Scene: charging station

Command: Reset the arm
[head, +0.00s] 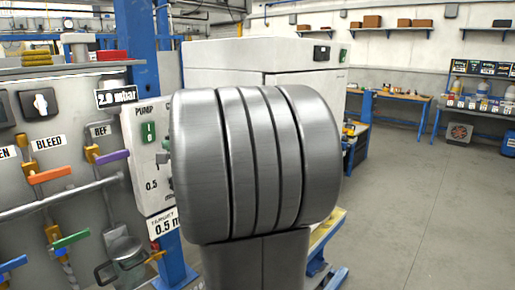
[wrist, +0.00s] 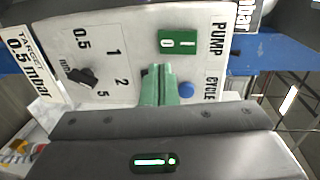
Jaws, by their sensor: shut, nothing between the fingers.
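My gripper (wrist: 158,72) shows in the wrist view with its green fingers shut together and empty. The fingertips are in front of the white pump panel (wrist: 120,35), just below the green 0/1 switch (wrist: 179,43) in the picture and left of a blue button (wrist: 186,90). I cannot tell whether they touch the panel. A black knob (wrist: 83,77) with a 0.5, 1, 2, 5 scale is to their left. In the head view my grey arm link fills the middle and hides most of the gripper and part of the panel (head: 138,165).
At left in the head view stands a valve board with an orange handle (head: 50,174), a purple handle (head: 112,157) and a green handle (head: 70,239). A display (head: 116,97) reads 2.0 mbar. A blue post (head: 137,45) stands behind. The floor (head: 430,220) at right is clear.

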